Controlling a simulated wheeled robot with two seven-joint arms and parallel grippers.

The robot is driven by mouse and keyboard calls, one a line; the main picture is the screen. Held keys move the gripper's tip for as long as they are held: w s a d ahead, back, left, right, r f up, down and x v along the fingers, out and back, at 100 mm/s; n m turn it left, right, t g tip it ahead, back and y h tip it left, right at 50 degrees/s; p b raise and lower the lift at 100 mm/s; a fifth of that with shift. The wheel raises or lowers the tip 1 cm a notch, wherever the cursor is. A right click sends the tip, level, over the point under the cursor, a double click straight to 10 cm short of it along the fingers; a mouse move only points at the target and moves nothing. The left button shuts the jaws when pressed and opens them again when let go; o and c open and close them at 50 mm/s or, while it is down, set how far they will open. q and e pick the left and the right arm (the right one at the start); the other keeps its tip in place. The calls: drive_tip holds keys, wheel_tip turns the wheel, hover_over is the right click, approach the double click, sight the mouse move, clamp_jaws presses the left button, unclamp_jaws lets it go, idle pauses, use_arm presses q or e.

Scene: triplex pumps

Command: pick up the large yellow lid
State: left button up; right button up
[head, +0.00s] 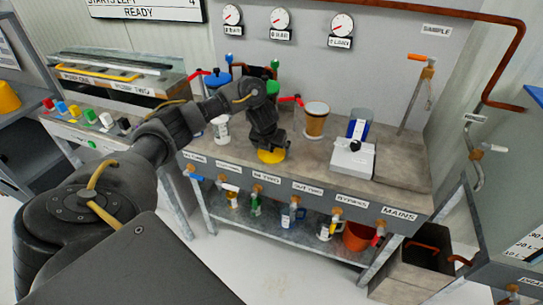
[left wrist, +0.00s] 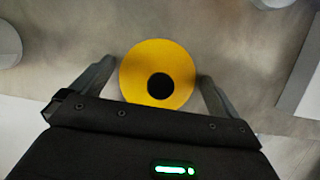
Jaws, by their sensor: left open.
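The large yellow lid (head: 271,156) lies on the grey bench top near its front edge, just below my left gripper (head: 269,142). In the left wrist view the lid (left wrist: 152,58) is a round yellow disc with a dark round knob (left wrist: 160,86) at its middle. My left gripper (left wrist: 155,72) is open, with one finger on each side of the lid. It holds nothing. I cannot tell how far the fingertips are above the bench. My right gripper is not in view.
A white canister (head: 220,129) stands left of the gripper. A brown-and-white cup (head: 316,119), a blue container (head: 358,124) and a white box (head: 352,160) stand to the right. Labelled valves line the bench front. An orange bucket (head: 358,237) sits on the lower shelf.

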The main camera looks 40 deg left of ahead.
use_arm(q)
drive_tip(key=shift+r, duration=0.1)
drive_tip(key=c, duration=0.8)
drive_tip(key=shift+r, duration=0.1)
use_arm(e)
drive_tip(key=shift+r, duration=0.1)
